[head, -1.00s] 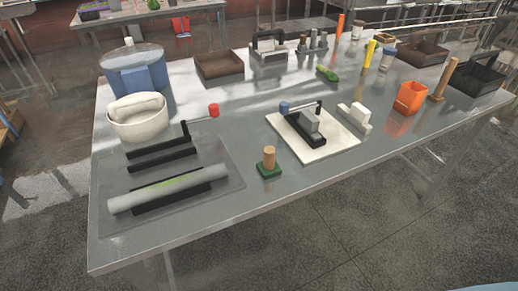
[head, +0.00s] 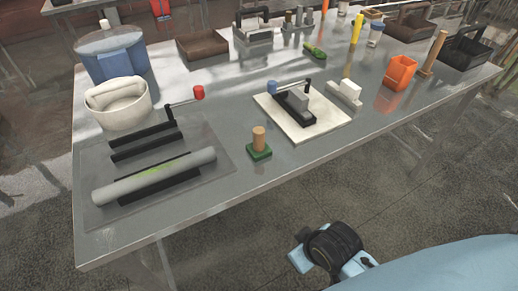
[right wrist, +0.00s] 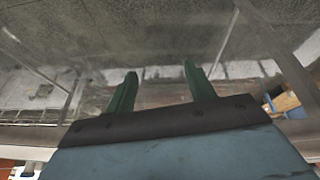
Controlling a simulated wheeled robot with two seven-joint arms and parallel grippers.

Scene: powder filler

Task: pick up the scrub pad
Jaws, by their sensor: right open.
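The scrub pad (head: 259,151) is a green square with an upright tan wooden handle. It stands on the grey metal table (head: 225,202) near the front edge, between the clear mat and the white board. In the head view my right arm shows at the bottom right, off the front of the table and apart from the pad; its fingertips are not clear there. In the right wrist view my right gripper (right wrist: 160,88) is open, its two green fingers apart with nothing between them. The pad does not show in that view. My left gripper is not in view.
A clear mat with a grey roller (head: 155,176) lies left of the pad. A white board (head: 328,127) with a black device lies to its right. A white bowl (head: 118,103), blue tub (head: 112,60) and orange bin (head: 399,72) stand farther off. Bare table surrounds the pad.

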